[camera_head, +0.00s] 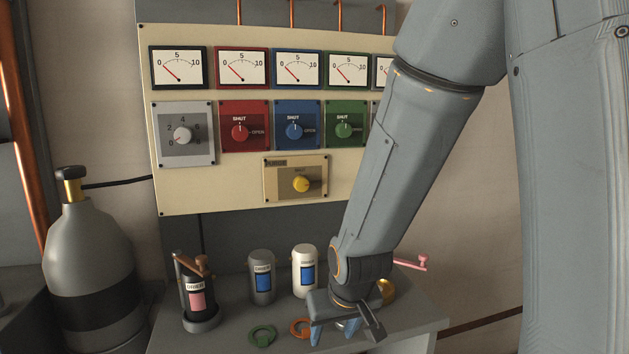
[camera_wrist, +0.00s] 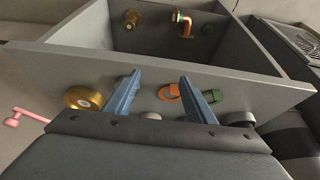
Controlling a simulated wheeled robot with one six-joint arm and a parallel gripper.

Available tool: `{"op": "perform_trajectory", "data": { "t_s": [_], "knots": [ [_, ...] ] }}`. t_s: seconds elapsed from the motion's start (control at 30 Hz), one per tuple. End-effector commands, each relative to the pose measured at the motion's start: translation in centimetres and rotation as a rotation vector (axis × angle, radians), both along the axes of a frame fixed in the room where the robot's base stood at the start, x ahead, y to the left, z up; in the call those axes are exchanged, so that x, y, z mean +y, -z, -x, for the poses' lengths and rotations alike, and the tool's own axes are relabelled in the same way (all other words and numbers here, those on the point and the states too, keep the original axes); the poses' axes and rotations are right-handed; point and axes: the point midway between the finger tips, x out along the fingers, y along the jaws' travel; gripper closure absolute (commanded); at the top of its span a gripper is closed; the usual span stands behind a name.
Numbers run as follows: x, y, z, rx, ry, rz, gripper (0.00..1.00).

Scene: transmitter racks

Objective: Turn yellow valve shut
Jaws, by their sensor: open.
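The yellow valve knob (camera_head: 301,184) sits on a tan plate (camera_head: 283,190) low on the cream panel, below the blue and green valves. A small label shows above the knob, too small to read surely. I cannot tell which way the knob points. My gripper (camera_head: 345,328) is open and empty, pointing down over the grey bench, below the panel and well apart from the knob. Its two blue fingers also show in the wrist view (camera_wrist: 160,80), with no valve between them.
Red (camera_head: 240,132), blue (camera_head: 294,131) and green (camera_head: 344,130) valves sit above. The bench holds a dark canister (camera_head: 198,303), grey (camera_head: 262,262) and white (camera_head: 304,258) canisters, green (camera_head: 263,335) and orange (camera_head: 300,328) rings. A gas cylinder (camera_head: 92,260) stands left.

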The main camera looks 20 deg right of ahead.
Motion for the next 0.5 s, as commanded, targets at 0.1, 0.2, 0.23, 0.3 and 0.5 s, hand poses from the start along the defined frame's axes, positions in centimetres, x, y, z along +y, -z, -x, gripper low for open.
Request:
{"op": "perform_trajectory", "data": {
  "t_s": [0.1, 0.2, 0.23, 0.3, 0.5],
  "knots": [
    [-0.1, -3.6, -5.2, -0.222, 0.002, 0.001, 0.50],
    [-0.2, -7.1, -9.2, -0.416, 0.003, 0.002, 0.50],
    [-0.2, -8.2, -10.3, -0.474, 0.004, 0.001, 0.50],
    [-0.2, -11.0, -12.4, -0.608, 0.003, 0.002, 0.50],
    [-0.2, -18.7, -16.0, -0.938, 0.003, 0.001, 0.50]
  ]
}}
